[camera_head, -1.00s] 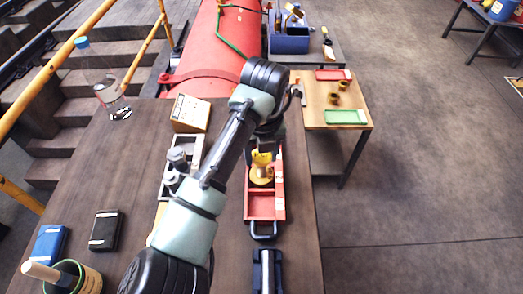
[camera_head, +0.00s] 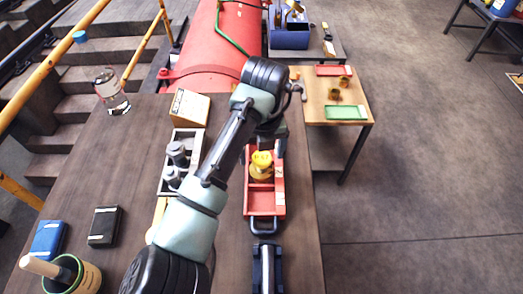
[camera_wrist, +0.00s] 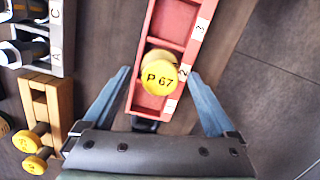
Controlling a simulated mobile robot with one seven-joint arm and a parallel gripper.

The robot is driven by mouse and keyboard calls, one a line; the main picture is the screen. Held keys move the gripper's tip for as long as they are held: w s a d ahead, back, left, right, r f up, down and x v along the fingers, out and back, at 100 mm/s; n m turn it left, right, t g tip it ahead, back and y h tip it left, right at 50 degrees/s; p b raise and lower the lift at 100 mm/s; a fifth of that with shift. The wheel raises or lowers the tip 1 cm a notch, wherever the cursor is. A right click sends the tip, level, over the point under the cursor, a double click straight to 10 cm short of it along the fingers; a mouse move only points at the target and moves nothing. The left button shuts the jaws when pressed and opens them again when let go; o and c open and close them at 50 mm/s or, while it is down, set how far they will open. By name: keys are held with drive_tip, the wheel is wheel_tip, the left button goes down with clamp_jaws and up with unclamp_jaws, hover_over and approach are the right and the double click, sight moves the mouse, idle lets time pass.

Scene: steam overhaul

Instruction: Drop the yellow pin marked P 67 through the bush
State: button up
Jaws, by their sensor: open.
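The yellow pin marked P 67 (camera_wrist: 160,75) shows its round head up at the middle of the wrist view, in the red tray (camera_wrist: 152,103) by the label 2. In the head view the yellow head (camera_head: 262,158) sits over a golden part (camera_head: 261,174) in the red tray (camera_head: 265,203). That part may be the bush; I cannot tell how far the pin goes into it. My gripper (camera_wrist: 160,78) is open, its fingers apart on either side of the tray and pin, touching neither head side. My arm hides the gripper in the head view.
Left of the tray stand a wooden rack (camera_wrist: 55,105) with yellow-headed pins (camera_wrist: 22,140) and a grey lettered tray (camera_wrist: 55,38). A small cardboard box (camera_head: 190,106) and a bottle (camera_head: 112,92) stand farther back. A side table (camera_head: 318,108) is at the right.

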wheel_tip(320, 180, up, 13)
drive_tip(key=s, duration=0.1)
drive_tip(key=shift+s+d, duration=0.15)
drive_tip(key=shift+s, duration=0.1)
idle(0.8)
